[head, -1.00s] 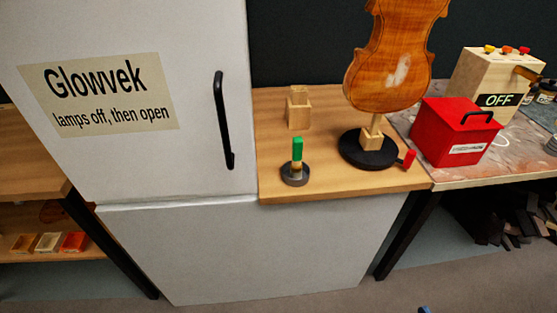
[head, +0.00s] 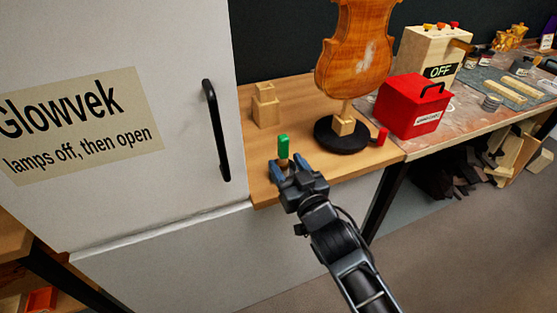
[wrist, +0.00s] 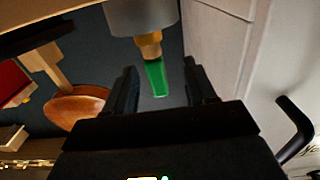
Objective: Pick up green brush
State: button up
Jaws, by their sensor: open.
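The green brush (head: 283,147) stands upright on the wooden bench top, green end up. Its lower part and round base are mostly hidden behind my gripper in the head view. My gripper (head: 288,168) is open and empty, right at the brush on the camera's side. In the wrist view the scene is inverted: the green brush (wrist: 156,80) hangs from its grey round base (wrist: 140,18), with a tan collar between. Its green end shows between the two spread fingers (wrist: 160,88). I cannot tell whether either finger touches it.
A white cabinet with a black handle (head: 216,130) stands close on the left. A violin (head: 352,55) on a black round stand (head: 333,143), a small red piece (head: 382,136) and a red box (head: 412,108) are to the right. A wooden block (head: 265,105) sits behind.

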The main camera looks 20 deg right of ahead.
aim_at(285, 154)
jog(key=shift+w+r+p, duration=0.2)
jog(key=shift+w+p, duration=0.15)
jog(key=shift+w, duration=0.4)
jog(key=shift+w+d+r+p, duration=0.2)
jog(key=shift+w+p, duration=0.45)
jog(key=shift+p, duration=0.25)
jog(key=shift+w+d+p, duration=0.15)
jog(key=shift+w+p, duration=0.55)
jog(key=shift+p, duration=0.3)
jog(key=shift+w+f, duration=0.15)
jog(key=shift+w, duration=0.4)
jog(key=shift+w+f, duration=0.15)
jog(key=shift+w, duration=0.4)
grip_shut()
